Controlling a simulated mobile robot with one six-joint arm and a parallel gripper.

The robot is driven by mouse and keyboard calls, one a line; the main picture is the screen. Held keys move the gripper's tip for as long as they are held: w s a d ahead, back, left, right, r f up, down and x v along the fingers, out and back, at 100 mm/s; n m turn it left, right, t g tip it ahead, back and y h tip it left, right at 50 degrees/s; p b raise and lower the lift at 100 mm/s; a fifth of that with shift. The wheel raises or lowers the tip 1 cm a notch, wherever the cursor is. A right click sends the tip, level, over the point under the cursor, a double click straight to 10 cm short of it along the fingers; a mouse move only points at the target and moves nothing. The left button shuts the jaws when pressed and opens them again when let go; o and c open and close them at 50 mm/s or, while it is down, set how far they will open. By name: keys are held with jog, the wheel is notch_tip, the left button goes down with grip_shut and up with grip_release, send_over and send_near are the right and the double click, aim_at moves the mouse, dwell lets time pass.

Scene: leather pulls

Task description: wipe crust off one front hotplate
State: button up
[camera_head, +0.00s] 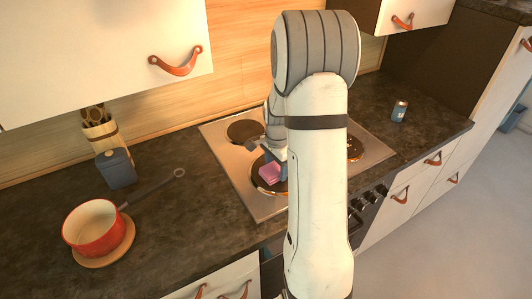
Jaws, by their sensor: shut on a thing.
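The steel hob (238,176) is set in the dark worktop, mostly behind my arm. A front hotplate (260,184) shows at its left side, with a pale rim; how much crust is on it is too small to tell. My gripper (272,165) is shut on a pink sponge (269,174), which is over this front hotplate and seems to be at its surface. A back hotplate (245,131) is dark and bare. Another hotplate (355,147) shows to the right of my arm.
A red pan (94,229) stands on a round wooden board (108,259) at the left, its handle pointing toward the hob. A blue canister (116,168) and a utensil holder (100,134) stand behind it. A small can (399,111) stands right. Cabinets hang above.

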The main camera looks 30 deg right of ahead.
aim_at(265, 171)
jog(key=a, duration=0.3)
jog(key=shift+a, duration=0.25)
jog(key=shift+s+a+r, duration=0.1)
jog(key=shift+a+r, duration=0.1)
jog(key=shift+r, duration=0.1)
jog(key=shift+d+r+p, duration=0.1)
jog(key=shift+r+p, duration=2.15)
jog(key=shift+r, duration=1.6)
